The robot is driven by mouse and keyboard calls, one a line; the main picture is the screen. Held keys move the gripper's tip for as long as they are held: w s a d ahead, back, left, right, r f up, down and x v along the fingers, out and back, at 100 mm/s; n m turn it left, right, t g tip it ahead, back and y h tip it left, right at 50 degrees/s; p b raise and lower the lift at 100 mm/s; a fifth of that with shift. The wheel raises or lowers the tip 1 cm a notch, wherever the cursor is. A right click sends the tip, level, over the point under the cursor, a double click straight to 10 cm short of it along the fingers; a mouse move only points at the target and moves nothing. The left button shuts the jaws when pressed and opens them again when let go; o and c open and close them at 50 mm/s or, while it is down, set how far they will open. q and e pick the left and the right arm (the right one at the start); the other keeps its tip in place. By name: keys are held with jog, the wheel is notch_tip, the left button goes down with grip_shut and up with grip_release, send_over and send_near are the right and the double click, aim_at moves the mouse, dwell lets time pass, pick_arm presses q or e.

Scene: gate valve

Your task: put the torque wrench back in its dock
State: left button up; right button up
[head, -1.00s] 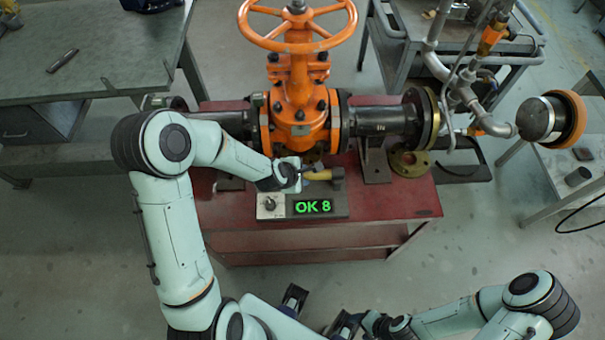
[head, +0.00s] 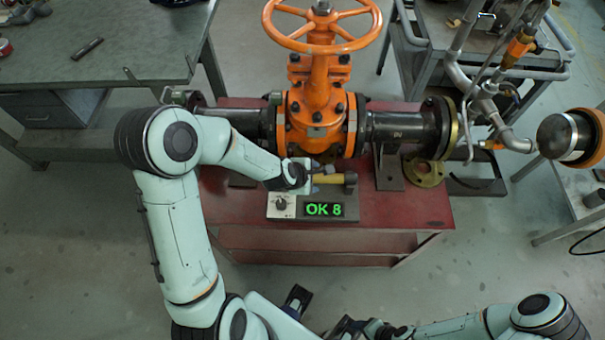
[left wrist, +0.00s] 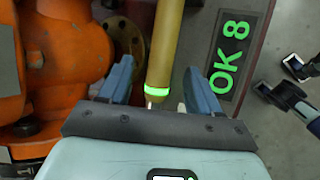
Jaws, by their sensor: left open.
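The torque wrench (head: 329,179) has a yellow handle and lies along the back of the grey panel box on the red bench. It also shows in the left wrist view (left wrist: 165,45), with a glowing green ring near its end. My left gripper (head: 316,177) is open, its blue fingers on either side of the handle with visible gaps in the left wrist view (left wrist: 160,82). A grey-brown block (head: 350,181) is at the wrench's far end; I cannot tell if it is the dock. My right gripper (head: 343,326) is low in the head view, its fingers unclear.
The panel's display (head: 324,210) reads OK 8 in green, beside a knob (head: 281,204). The orange gate valve (head: 318,110) and its dark pipe stand close behind the wrench.

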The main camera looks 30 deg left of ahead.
pick_arm(q)
jog(key=v, duration=1.1)
jog(key=shift+b, duration=0.3)
pick_arm(e)
jog(key=shift+s+f, duration=0.15)
jog(key=shift+f, duration=0.2)
pick_arm(q)
jog(key=shift+r, duration=0.1)
jog(key=shift+s+d, duration=0.1)
